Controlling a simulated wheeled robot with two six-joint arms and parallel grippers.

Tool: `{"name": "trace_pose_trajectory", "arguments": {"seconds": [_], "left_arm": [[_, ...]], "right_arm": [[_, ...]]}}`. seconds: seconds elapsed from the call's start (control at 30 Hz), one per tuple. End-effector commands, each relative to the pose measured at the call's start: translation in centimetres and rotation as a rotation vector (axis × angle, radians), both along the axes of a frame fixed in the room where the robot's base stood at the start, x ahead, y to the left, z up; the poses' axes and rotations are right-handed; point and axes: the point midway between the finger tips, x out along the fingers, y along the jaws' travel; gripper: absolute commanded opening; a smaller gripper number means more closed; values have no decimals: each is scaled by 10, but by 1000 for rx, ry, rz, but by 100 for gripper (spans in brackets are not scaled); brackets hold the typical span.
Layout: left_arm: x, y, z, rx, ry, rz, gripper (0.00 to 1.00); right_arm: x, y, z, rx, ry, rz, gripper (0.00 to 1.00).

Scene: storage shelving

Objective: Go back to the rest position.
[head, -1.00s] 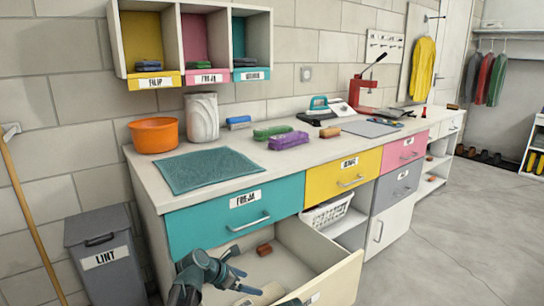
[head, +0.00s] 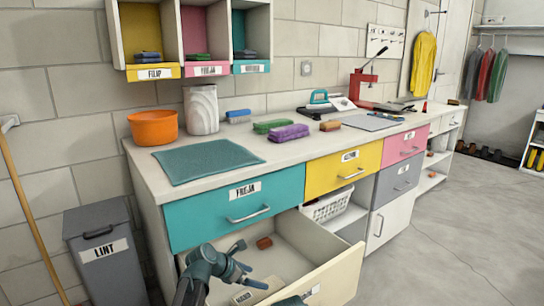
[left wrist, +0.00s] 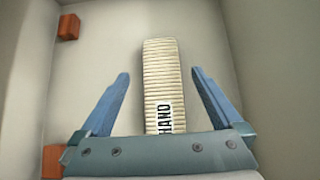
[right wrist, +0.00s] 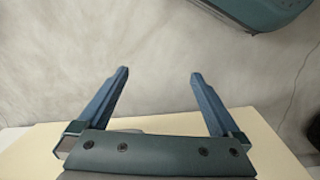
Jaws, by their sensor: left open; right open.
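My left gripper (head: 253,267) is open and empty over the open bottom drawer. In the left wrist view its fingers (left wrist: 160,88) stand apart on either side of a cream ribbed block (left wrist: 160,75) marked HAND, which lies on the drawer floor below. Part of the block (head: 243,297) shows at the bottom of the head view. My right gripper (right wrist: 156,75) is open with nothing between its fingers, near the cream drawer front (right wrist: 150,150). Only a bit of the right arm shows at the bottom edge of the head view.
The pulled-out drawer (head: 335,275) juts into the room. A reddish-brown block (head: 264,243) lies inside it; two show in the left wrist view (left wrist: 68,27). A grey LINT bin (head: 100,250) stands left. The counter (head: 290,155) holds brushes and a bowl.

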Motion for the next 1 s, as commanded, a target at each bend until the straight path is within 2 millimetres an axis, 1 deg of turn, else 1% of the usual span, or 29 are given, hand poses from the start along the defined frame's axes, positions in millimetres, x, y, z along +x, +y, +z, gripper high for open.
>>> {"name": "trace_pose_trajectory", "arguments": {"seconds": [0.03,0.17,0.33,0.4,0.57,0.77,0.8,0.87,1.0], "left_arm": [[5,-6,-13,0,-1,-2,100],[13,-17,-25,-1,-1,-1,100],[13,-18,-39,0,0,0,100],[13,-18,-21,-1,-1,0,100],[13,-18,-5,-1,-1,0,100],[13,-17,20,0,0,0,100],[14,-22,21,0,-1,-2,100],[18,-35,17,1,-1,-4,100],[25,-62,19,0,-1,-5,100]], "right_arm": [[0,0,-13,1,0,1,100],[0,0,-25,2,0,1,100],[0,1,-39,2,0,-2,100],[0,1,-21,2,0,0,100],[0,0,-5,1,0,1,100],[0,0,20,-1,0,-2,100],[0,0,21,-2,0,-3,100],[0,0,17,-2,0,-3,100],[0,0,19,-2,0,-3,100]]}}
